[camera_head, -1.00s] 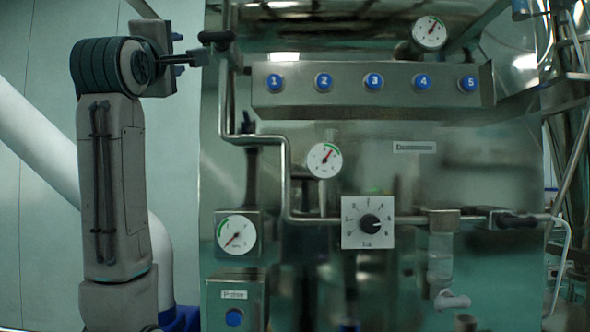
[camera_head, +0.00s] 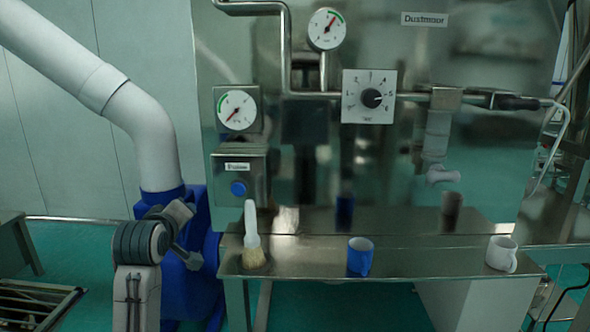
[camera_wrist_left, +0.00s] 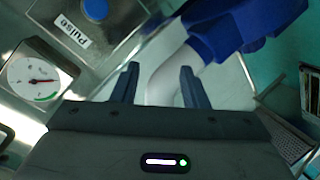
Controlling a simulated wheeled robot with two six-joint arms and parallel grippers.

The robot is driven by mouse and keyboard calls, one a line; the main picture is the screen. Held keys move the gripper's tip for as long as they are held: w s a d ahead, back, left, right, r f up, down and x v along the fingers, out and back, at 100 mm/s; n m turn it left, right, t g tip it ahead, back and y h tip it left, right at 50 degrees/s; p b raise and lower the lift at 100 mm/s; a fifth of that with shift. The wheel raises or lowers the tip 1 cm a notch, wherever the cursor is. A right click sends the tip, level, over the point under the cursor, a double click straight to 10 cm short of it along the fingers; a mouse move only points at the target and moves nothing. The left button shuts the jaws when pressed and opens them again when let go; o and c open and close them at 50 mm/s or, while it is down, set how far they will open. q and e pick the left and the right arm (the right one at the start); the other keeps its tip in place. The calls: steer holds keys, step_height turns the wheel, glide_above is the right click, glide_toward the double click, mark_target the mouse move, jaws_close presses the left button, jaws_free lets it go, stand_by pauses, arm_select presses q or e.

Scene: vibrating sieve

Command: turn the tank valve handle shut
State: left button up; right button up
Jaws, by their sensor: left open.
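My left gripper (camera_head: 190,258) is low at the left in the head view, in front of a blue housing. In the left wrist view its two fingers (camera_wrist_left: 160,84) are apart, with the white duct (camera_wrist_left: 166,78) visible behind the gap; I see nothing held. A black lever handle (camera_head: 516,103) sits on the horizontal pipe at the right, far from the gripper. I cannot tell which of these, if any, is the tank valve handle. My right gripper is not in view.
The blue housing (camera_head: 208,285) with its white duct (camera_head: 150,140) stands close to my left gripper. A steel shelf (camera_head: 320,262) holds a brush (camera_head: 252,238), a blue mug (camera_head: 360,257) and a white mug (camera_head: 501,254). The Pulse box (camera_head: 239,175) and dial (camera_head: 368,97) are above.

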arm_select(q)
steer(key=s+a+f+m+g, duration=0.1)
steer(key=s+f+m+g, duration=0.2)
steer(key=s+f, duration=0.9)
steer(key=s+f+m+g, duration=0.25)
steer(key=s+f, duration=0.45)
steer(key=f, duration=0.8)
steer(key=s+f+m+g, duration=0.3)
steer(key=s+f, duration=0.2)
steer(key=s, duration=0.7)
steer(key=s+f+m+g, duration=0.25)
steer(key=s+f, duration=0.25)
steer(key=s, duration=0.8)
steer(key=w+a+f+g, duration=0.1)
steer(key=a+f, duration=0.2)
steer(key=f, duration=2.5)
steer(key=s+a+f+n+g, duration=0.1)
steer(key=s+f, duration=1.7)
steer(key=f, duration=0.3)
steer(key=shift+a, duration=0.35)
